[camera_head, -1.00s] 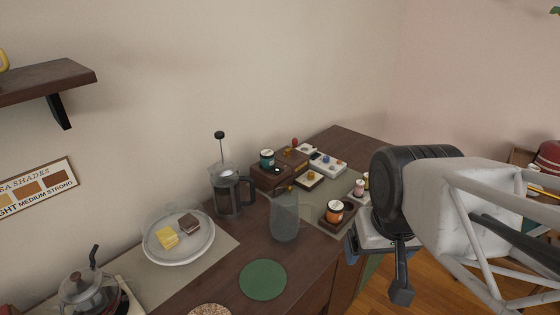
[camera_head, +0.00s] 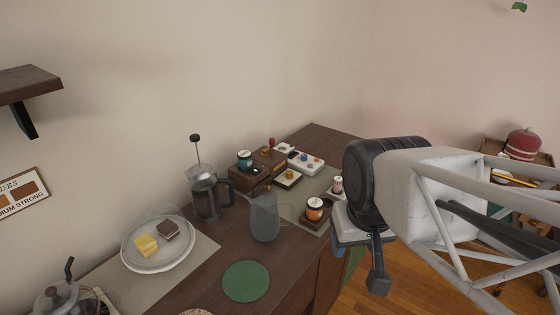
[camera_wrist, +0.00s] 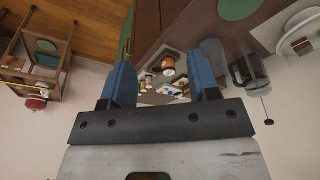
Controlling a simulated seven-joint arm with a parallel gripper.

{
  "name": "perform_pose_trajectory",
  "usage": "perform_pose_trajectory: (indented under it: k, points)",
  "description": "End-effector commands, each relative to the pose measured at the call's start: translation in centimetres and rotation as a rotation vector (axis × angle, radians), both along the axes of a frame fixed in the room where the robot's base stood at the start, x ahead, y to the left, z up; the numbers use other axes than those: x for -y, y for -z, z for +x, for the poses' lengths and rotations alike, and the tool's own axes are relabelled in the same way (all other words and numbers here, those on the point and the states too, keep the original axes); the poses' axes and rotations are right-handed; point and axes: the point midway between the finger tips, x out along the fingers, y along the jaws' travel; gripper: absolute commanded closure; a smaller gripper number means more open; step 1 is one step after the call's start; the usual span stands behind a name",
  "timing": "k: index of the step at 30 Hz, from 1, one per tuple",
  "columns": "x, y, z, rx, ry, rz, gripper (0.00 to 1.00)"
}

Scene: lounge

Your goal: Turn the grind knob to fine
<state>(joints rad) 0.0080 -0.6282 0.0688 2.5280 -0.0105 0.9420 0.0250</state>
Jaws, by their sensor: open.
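Several small knob-like pieces sit on the counter; I cannot read any label that marks the grind knob. A teal-sided one (camera_head: 245,160) stands on a wooden box (camera_head: 262,176). An orange one with a pale top (camera_head: 314,206) stands on a dark square base, and a pinkish-white one (camera_head: 337,184) is beside my arm. In the wrist view the orange one (camera_wrist: 168,63) shows between and beyond the fingertips. My gripper (camera_wrist: 161,80) is open and empty, its two blue fingers wide apart, touching none of these pieces. In the head view my arm hides part of the counter's right end.
A clear glass vessel (camera_head: 265,217) and a French press (camera_head: 208,195) stand left of the pieces. A plate (camera_head: 158,258) with two cake squares, a green round mat (camera_head: 246,282) and a kettle (camera_head: 62,300) are nearer. A white panel (camera_head: 307,163) lies at the back.

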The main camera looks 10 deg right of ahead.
Motion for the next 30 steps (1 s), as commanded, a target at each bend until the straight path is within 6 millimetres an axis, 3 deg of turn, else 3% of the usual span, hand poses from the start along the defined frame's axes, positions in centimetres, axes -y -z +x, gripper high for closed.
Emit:
perform_pose_trajectory:
  k: [3, 11, 30]
  points:
    - [0.0, -0.3, 0.9, -0.004, 0.020, 0.005, 0.60]
    - [0.0, -1.3, 4.9, -0.022, 0.125, 0.029, 0.60]
    - [-0.3, -2.1, 19.1, -0.077, 0.488, 0.099, 0.60]
